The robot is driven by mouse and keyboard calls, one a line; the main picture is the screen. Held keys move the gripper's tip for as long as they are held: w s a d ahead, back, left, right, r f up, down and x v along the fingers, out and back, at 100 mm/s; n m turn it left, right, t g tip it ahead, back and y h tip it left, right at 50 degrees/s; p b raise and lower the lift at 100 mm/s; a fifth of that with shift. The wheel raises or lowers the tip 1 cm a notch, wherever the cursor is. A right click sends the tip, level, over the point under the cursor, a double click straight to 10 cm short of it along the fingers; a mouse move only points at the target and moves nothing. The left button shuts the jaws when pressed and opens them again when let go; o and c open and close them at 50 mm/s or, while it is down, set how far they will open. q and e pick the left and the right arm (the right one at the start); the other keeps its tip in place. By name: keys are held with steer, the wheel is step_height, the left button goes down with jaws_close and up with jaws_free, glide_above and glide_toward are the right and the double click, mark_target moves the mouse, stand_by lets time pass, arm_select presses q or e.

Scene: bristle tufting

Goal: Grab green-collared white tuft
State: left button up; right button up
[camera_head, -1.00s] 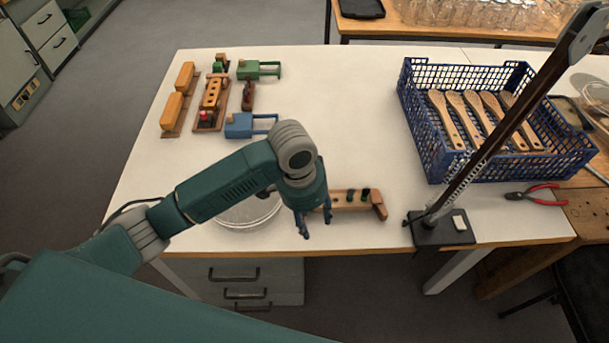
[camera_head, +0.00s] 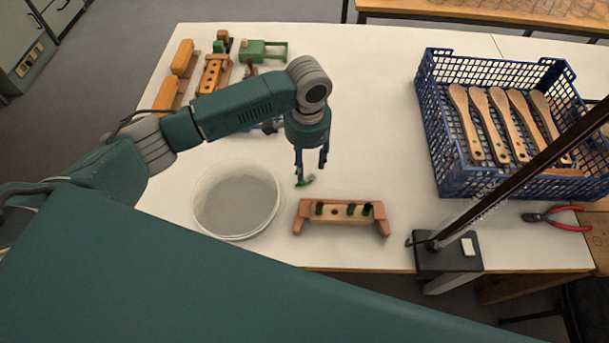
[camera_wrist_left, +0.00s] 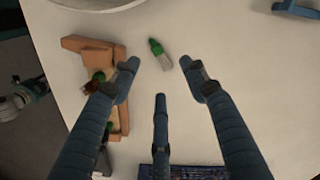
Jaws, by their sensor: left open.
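The green-collared white tuft (camera_wrist_left: 158,52) lies on the white table in the left wrist view, its green collar toward the upper left. In the head view it is a small green and pale piece (camera_head: 305,181) just below my left gripper (camera_head: 310,168). My left gripper is open, and its fingers point down above the tuft. In the left wrist view the fingers (camera_wrist_left: 165,78) are spread, with the tuft ahead of and between the outer two. Nothing is held between them.
A wooden stand (camera_head: 333,213) with several dark tufts stands close by at the lower right. A round white bowl (camera_head: 237,203) is at the left. A blue crate (camera_head: 433,135) of wooden brushes and a black-based post (camera_head: 448,260) are at the right.

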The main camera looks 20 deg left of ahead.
mark_target(306, 181)
arm_select(q)
steer(key=shift+s+f, duration=0.2)
steer(key=shift+f, duration=0.95)
step_height(306, 181, down, 4)
steer(key=shift+r+p, duration=0.15)
steer(key=shift+p, duration=0.7)
steer(key=shift+f, duration=0.6)
steer(key=shift+c, duration=1.1)
steer(key=c, duration=0.7)
arm_select(e)
steer(key=shift+s+d+r, duration=0.25)
steer(key=shift+s+r, duration=0.55)
steer(key=shift+r, duration=0.15)
